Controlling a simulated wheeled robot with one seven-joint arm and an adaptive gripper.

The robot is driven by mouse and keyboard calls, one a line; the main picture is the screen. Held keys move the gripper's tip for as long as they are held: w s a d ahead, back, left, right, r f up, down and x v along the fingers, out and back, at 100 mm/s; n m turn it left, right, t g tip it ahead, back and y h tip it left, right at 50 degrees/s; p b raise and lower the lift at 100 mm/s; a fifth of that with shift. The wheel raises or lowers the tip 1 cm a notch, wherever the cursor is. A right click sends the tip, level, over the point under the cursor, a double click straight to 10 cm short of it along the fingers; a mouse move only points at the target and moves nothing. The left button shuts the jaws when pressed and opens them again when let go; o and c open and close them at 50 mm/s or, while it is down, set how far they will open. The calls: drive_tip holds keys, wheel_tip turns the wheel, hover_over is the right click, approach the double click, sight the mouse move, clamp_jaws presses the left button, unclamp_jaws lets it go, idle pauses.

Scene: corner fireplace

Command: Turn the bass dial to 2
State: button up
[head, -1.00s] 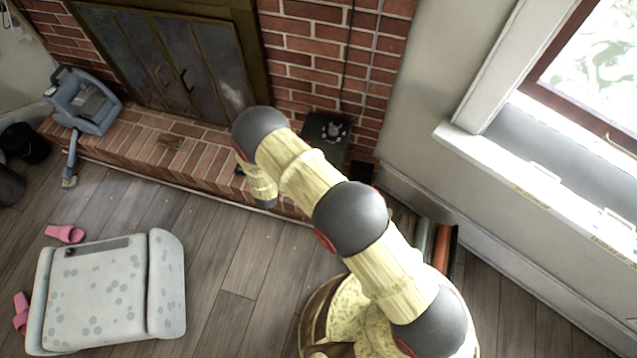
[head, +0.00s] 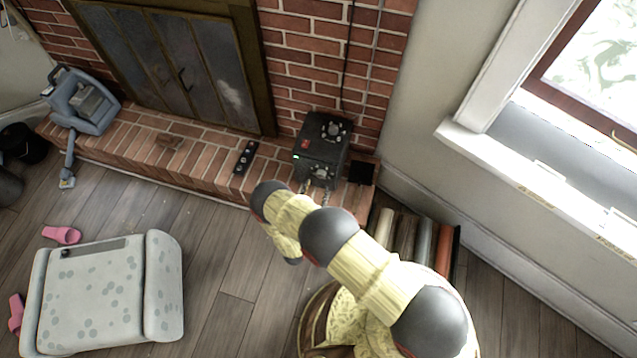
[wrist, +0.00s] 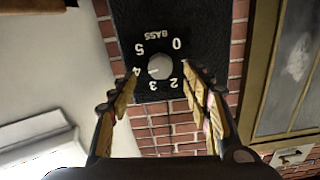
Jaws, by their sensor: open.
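In the wrist view the bass dial (wrist: 160,66) is a small round grey knob on a black panel (wrist: 190,22). The BASS label and the numbers around it appear upside down. A pale mark on the knob seems to point left, near the 4. The 2 is at the lower right of the knob. My gripper (wrist: 160,84) is open and empty. Its yellowish fingers lie on either side of the knob in the picture, and I see no contact. The distance to the knob is hard to judge. The dial cannot be made out in the head view.
A black box (head: 321,145) stands on the brick hearth (head: 205,170) by the wall. A black strip (head: 245,157) with small round parts lies left of it. Books or rolls (head: 420,243) stand below the window. A grey-blue appliance (head: 85,100) sits at the hearth's left.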

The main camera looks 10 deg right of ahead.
sight(320, 177)
drive_tip(key=shift+b+x, duration=0.5)
drive_tip(key=shift+x, duration=1.55)
drive_tip(key=shift+c, duration=0.3)
drive_tip(key=c, duration=1.1)
